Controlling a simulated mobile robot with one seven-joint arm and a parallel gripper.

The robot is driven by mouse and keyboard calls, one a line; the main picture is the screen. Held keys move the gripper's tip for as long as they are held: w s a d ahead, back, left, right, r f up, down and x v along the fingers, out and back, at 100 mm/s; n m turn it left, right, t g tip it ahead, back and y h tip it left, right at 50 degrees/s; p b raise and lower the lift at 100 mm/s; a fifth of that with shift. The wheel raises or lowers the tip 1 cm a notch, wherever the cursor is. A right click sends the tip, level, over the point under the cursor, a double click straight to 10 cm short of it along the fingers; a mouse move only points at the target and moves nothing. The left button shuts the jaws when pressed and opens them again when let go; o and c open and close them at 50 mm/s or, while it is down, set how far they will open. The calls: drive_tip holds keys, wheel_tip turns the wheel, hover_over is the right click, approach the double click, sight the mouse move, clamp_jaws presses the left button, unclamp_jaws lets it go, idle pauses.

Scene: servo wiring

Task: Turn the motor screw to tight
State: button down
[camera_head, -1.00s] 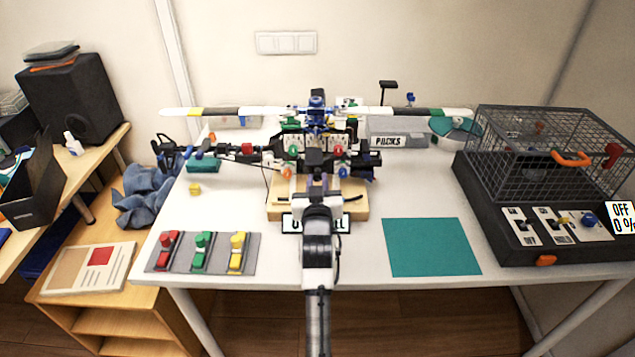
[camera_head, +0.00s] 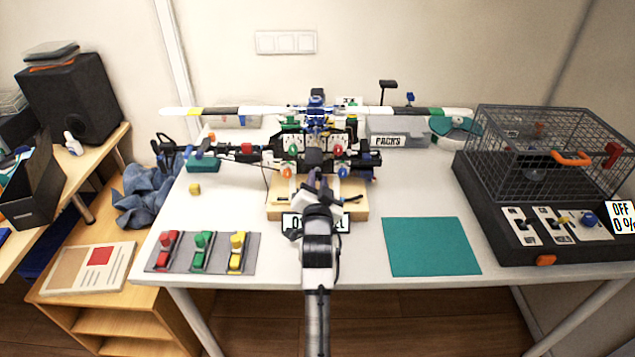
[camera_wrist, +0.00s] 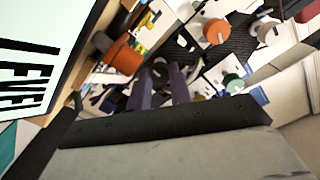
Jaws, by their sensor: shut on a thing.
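The helicopter model (camera_head: 316,143) stands on a wooden base at the middle of the table, with coloured knobs across its front. My gripper (camera_head: 319,180) is at the model's lower front, just above the base. In the wrist view my gripper's two dark fingers (camera_wrist: 162,84) are close together, shut on a small grey part that I take to be the motor screw (camera_wrist: 160,68). The fingers hide most of it, and its turn position cannot be read. An orange knob (camera_wrist: 122,56) is left of the fingers, and a green knob (camera_wrist: 232,82) is to the right.
The lever sign (camera_wrist: 37,60) is close to my gripper on the left in the wrist view. Red, green and yellow switches sit on a grey panel (camera_head: 215,262) at front left. A teal mat (camera_head: 430,247) lies bare at front right. A wire cage (camera_head: 550,150) stands at right.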

idle(0.5)
drive_tip(key=c, duration=1.3)
unclamp_jaws()
drive_tip(key=shift+s, duration=0.1)
drive_tip(key=s+b, duration=0.3)
drive_tip(key=s, duration=1)
drive_tip(key=shift+s, duration=0.35)
drive_tip(key=shift+r, duration=0.1)
